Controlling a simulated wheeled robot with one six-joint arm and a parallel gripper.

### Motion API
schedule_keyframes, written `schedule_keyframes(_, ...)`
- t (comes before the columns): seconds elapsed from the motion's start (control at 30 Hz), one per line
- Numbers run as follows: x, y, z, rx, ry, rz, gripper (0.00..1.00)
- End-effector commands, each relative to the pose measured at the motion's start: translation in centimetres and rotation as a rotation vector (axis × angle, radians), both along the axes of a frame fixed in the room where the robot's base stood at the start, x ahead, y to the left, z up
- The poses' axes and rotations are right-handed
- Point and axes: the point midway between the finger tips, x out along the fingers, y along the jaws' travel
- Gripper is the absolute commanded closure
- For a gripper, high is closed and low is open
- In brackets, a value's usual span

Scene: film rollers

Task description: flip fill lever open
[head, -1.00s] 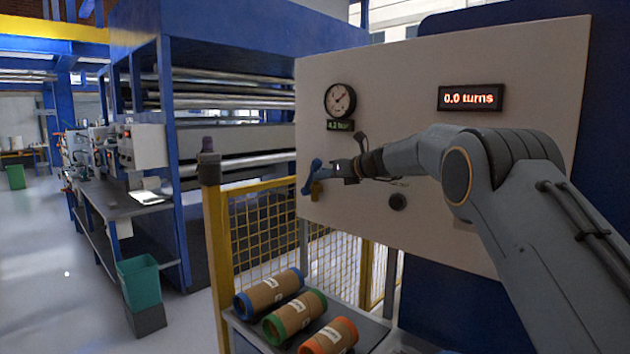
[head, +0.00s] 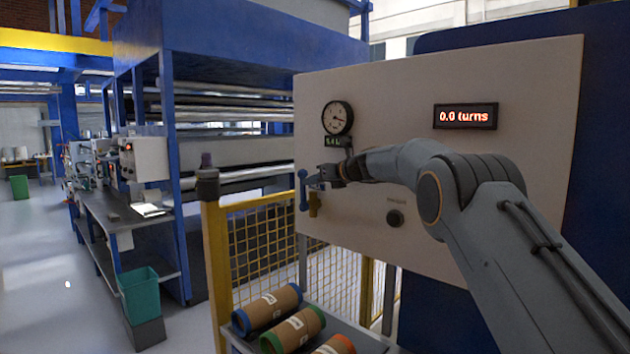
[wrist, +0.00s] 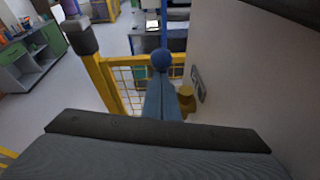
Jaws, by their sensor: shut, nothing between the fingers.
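The blue fill lever (head: 303,192) is at the left edge of the white panel, by a yellow valve body (head: 314,204). It stands nearly upright in the head view. In the wrist view the lever's ball end (wrist: 161,62) shows just ahead of my gripper, with the yellow fitting (wrist: 187,97) to its right. My gripper (head: 320,180) is shut and empty, close on the lever's right side. Whether they touch cannot be told.
The white panel (head: 480,220) carries a round gauge (head: 337,118), a red-lit display (head: 466,116) reading 0.0 turns and a dark knob (head: 395,218). A yellow mesh fence (head: 262,245) is on the left.

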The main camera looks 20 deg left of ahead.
Motion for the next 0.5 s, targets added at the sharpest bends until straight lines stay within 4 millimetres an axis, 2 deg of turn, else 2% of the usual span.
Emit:
schedule_keyframes(0.03, -0.1, 0.9, 2.3, 0.025, -0.023, -0.007, 1.00)
schedule_keyframes(0.5, -0.4, 2.2, 2.1, 0.020, -0.024, -0.005, 1.00)
